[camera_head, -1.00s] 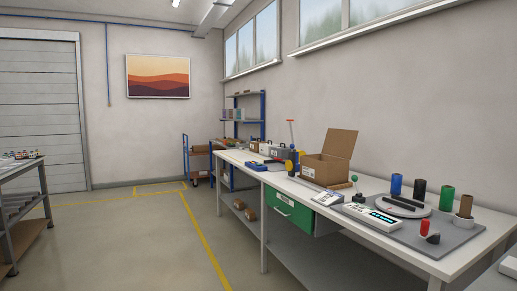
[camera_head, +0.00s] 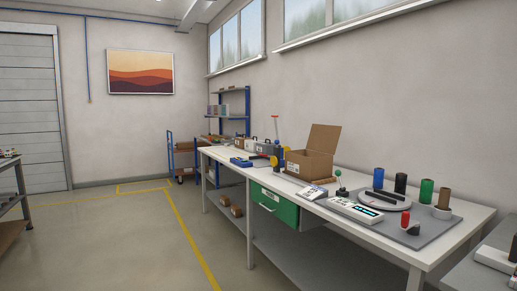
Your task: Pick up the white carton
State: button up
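I cannot make out a white carton for certain. A small pale box-like shape (camera_head: 251,145) sits at the far end of the long white workbench (camera_head: 345,228), too small to identify. An open brown cardboard box (camera_head: 310,160) with its flap raised stands on the bench's middle. My gripper is not in view.
A grey mat near the bench's right end holds a round plate (camera_head: 384,201), several upright coloured cylinders and a white device (camera_head: 355,211). Another table (camera_head: 470,265) is at the lower right. A blue trolley (camera_head: 182,160) stands at the back. The floor left of the bench is clear.

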aim_at(250, 144)
jog(key=i+j+u, duration=0.35)
jog(key=i, duration=0.25)
jog(key=i+j+u, duration=0.35)
jog(key=i, duration=0.3)
jog(key=i+l+u, duration=0.1)
jog(key=i+u, duration=0.25)
jog(key=i, duration=2.2)
jog(key=i+z, duration=0.25)
jog(key=i, duration=0.7)
jog(key=i+j+z, duration=0.2)
jog(key=i, duration=0.7)
jog(key=i+z, duration=0.2)
jog(key=i, duration=0.6)
jog(key=i+j+z, duration=0.2)
jog(key=i, duration=0.6)
jog(key=l, duration=0.1)
